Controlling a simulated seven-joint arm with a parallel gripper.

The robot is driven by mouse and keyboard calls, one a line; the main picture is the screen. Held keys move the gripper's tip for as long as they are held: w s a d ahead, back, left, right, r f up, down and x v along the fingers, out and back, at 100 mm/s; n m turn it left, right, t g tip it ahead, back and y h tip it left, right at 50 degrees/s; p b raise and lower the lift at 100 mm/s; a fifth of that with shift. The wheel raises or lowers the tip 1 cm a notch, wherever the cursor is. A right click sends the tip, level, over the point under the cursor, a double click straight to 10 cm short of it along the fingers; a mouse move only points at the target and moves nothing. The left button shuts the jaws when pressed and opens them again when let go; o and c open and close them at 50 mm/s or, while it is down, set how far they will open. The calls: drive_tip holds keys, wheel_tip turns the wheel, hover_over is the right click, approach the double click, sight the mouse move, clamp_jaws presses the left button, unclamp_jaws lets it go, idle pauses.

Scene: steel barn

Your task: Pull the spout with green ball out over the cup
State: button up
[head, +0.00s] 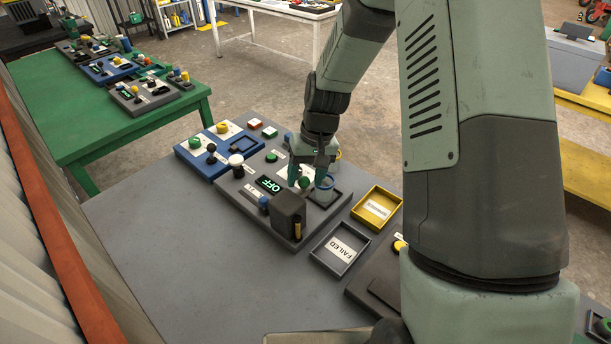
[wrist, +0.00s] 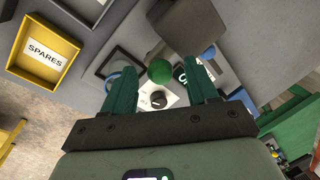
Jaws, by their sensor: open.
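The green ball (head: 304,182) is on the grey station panel, by the dark upright housing (head: 288,212). In the wrist view the ball (wrist: 160,71) appears between the fingertips of my gripper (wrist: 160,66). My gripper (head: 307,177) is open and points down over the panel, with nothing held; I cannot tell how far it is above the ball. A blue-rimmed cup (head: 325,183) stands in a dark square tray (head: 339,198) to the right of the ball. In the wrist view the left finger partly hides the cup.
An OFF display (head: 269,184) and a black-and-white knob (head: 236,163) are on the panel's left. A black knob (wrist: 158,99) is near the ball. A yellow SPARES tray (wrist: 42,45) and a FAILED tray (head: 340,249) lie to the right. The table's left front is clear.

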drive_tip(key=shift+f, duration=0.25)
clamp_jaws()
drive_tip(key=w+d, duration=0.5)
idle(0.4)
drive_tip(key=shift+c, duration=1.5)
unclamp_jaws()
drive_tip(key=o, duration=0.3)
